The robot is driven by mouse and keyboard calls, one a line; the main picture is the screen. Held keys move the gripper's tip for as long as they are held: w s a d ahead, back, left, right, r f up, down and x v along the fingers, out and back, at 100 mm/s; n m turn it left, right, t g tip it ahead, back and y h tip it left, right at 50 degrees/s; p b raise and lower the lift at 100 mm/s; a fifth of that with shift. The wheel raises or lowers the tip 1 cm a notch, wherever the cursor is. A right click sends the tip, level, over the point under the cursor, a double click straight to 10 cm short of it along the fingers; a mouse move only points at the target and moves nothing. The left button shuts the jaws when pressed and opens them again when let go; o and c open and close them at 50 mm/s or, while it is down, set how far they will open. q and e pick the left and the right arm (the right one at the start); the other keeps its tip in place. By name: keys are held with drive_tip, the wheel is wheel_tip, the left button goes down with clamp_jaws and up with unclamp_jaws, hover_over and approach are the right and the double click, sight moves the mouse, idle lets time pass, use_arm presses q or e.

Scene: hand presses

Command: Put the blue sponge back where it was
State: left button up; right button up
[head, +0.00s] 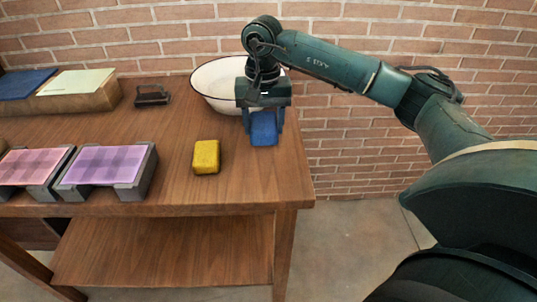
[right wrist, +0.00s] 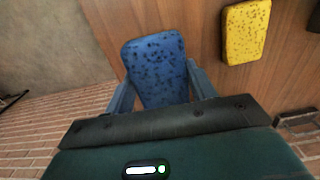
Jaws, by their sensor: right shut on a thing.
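The blue sponge (head: 264,129) is between the fingers of my right gripper (head: 263,125), at the right end of the wooden table. In the right wrist view the blue sponge (right wrist: 157,68) sits between both fingers of the right gripper (right wrist: 160,90), which is shut on it. I cannot tell for sure whether the sponge touches the tabletop. My left gripper is in neither view.
A yellow sponge (head: 206,156) lies left of the blue one. A white basin (head: 211,84) stands just behind my right gripper. Two grey stands with pink (head: 35,165) and purple (head: 105,165) cloths are at left. The table (head: 180,120) ends just right of the blue sponge.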

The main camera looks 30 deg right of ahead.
hover_over(264, 160)
wheel_tip(264, 160, down, 4)
drive_tip(key=shift+f, duration=0.1)
wheel_tip(264, 160, down, 4)
drive_tip(key=shift+s+r+p, duration=0.1)
drive_tip(key=shift+r+p, duration=0.1)
drive_tip(key=shift+p, duration=0.15)
drive_tip(key=shift+f, duration=0.15)
drive_tip(key=shift+f, duration=0.15)
drive_tip(key=o, duration=0.9)
